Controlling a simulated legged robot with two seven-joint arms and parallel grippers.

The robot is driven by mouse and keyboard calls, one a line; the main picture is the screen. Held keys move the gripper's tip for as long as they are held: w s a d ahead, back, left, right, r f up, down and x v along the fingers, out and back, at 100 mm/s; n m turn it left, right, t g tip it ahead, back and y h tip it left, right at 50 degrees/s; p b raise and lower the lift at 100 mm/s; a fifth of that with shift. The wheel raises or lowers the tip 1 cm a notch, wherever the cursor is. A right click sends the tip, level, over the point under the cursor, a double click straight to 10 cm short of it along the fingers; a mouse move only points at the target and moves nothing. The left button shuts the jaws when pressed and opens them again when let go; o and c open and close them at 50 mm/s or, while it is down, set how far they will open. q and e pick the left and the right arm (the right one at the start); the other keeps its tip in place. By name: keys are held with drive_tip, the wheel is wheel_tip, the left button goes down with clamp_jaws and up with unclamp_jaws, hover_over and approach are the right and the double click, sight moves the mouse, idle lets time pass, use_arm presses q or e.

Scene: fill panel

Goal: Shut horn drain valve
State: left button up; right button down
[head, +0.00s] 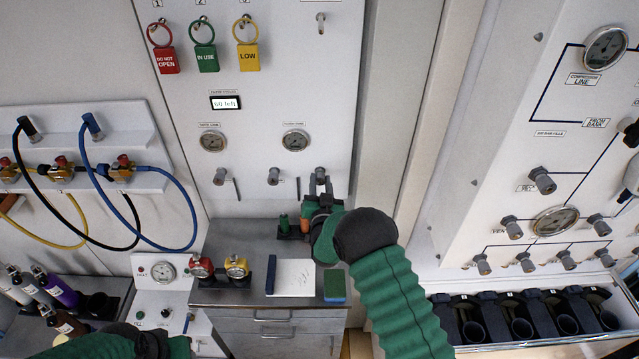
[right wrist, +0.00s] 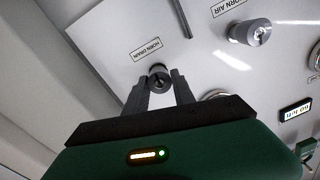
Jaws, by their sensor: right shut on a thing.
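The horn drain valve is a small grey knob (right wrist: 160,78) on the white panel, beside the label HORN DRAIN (right wrist: 146,48) in the right wrist view. In the head view the knob (head: 320,173) is at the lower right of the middle panel. My right gripper (right wrist: 157,88) is shut on this knob, with one dark finger on each side. In the head view my right gripper (head: 320,186) reaches up to it from below. I cannot tell how far the valve is turned. My left arm (head: 100,345) shows at the bottom left; its jaws are out of view.
Other grey knobs (head: 273,177) and gauges (head: 295,140) are on the same panel. A metal counter below holds a white notepad (head: 290,278), a green-and-blue sponge (head: 334,285) and red and yellow gauges (head: 236,267). Hoses (head: 178,190) hang at left.

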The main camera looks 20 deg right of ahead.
drive_tip(key=shift+a+f, duration=0.1)
drive_tip(key=shift+f, duration=0.15)
drive_tip(key=shift+s+f+b, duration=0.1)
drive_tip(key=shift+f+b, duration=0.05)
drive_tip(key=shift+b, duration=0.25)
drive_tip(key=shift+d+m+b, duration=0.2)
drive_tip(key=shift+m+b, duration=0.15)
drive_tip(key=shift+m, duration=0.05)
drive_tip(key=n+b, duration=1.2)
drive_tip(key=b, duration=0.3)
drive_tip(key=n+h+b, duration=0.1)
drive_tip(key=n+b, duration=1)
drive_tip(key=b, duration=0.4)
drive_tip(key=n+b, duration=1.2)
drive_tip(key=b, duration=0.4)
drive_tip(key=shift+a+f+n+g+h, duration=0.1)
drive_tip(key=shift+a+n+g+h, duration=0.2)
drive_tip(key=shift+h, duration=0.1)
